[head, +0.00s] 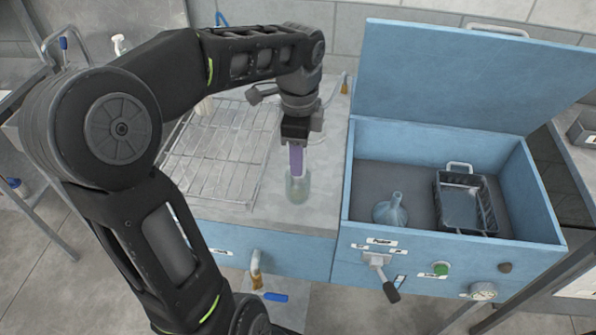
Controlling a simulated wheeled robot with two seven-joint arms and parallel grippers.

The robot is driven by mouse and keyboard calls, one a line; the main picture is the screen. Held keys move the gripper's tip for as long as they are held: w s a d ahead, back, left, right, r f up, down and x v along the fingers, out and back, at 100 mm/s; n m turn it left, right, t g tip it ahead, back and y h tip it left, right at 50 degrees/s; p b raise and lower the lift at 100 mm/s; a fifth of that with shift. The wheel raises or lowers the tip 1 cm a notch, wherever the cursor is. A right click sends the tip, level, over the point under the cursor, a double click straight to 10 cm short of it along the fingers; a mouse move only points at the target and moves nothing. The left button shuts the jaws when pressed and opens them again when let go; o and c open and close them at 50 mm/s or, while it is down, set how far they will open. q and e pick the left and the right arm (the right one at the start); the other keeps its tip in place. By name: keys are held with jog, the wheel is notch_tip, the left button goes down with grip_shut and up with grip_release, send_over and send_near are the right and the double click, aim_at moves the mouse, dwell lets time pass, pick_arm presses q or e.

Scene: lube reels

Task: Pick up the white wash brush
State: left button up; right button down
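My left gripper (295,132) is over the grey worktop, pointing down. It appears shut on the top of a purple upright piece (296,158), whose lower end is in or just behind a small clear greenish jar (297,188). I cannot clearly make out a white wash brush. A small pale upright item (204,105) stands at the back left, partly hidden by my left arm. A small white and tan item (256,270) is at the blue front below the worktop; I cannot tell what it is. My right gripper is not in view.
A wire rack (222,150) lies left of the jar. At right, an open blue box (350,185) with a raised lid (470,75) holds a blue-grey funnel (390,210) and a black basket (484,212). A lever (382,275) sticks out in front.

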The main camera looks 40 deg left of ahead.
pick_arm(q)
grip_shut()
dwell(1.1)
